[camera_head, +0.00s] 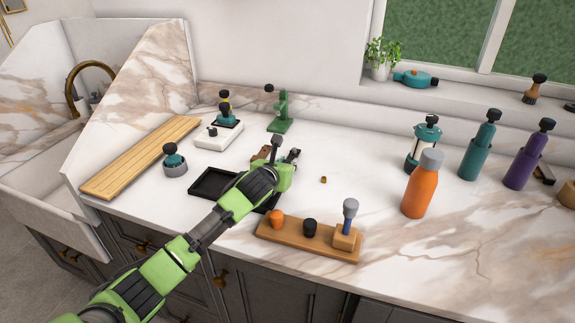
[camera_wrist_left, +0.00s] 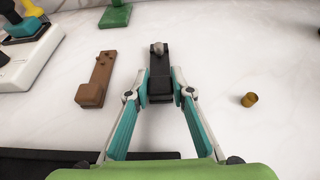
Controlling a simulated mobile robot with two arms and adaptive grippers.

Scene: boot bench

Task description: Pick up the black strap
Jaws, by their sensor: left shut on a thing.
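The black strap (camera_wrist_left: 159,64) is between the fingertips of my left gripper (camera_wrist_left: 160,88) in the left wrist view. Its far end, with a round grey stud, sticks out beyond the fingers. The gripper is shut on the strap. I cannot tell whether the strap touches the counter. My right gripper is not in view.
A brown strap (camera_wrist_left: 97,80) lies left of the gripper, a small brass ring (camera_wrist_left: 249,99) to its right. A black tray (camera_head: 205,183) is near the counter edge. A wooden stand (camera_head: 290,238) is in front. An orange bottle (camera_head: 422,185) stands to the right.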

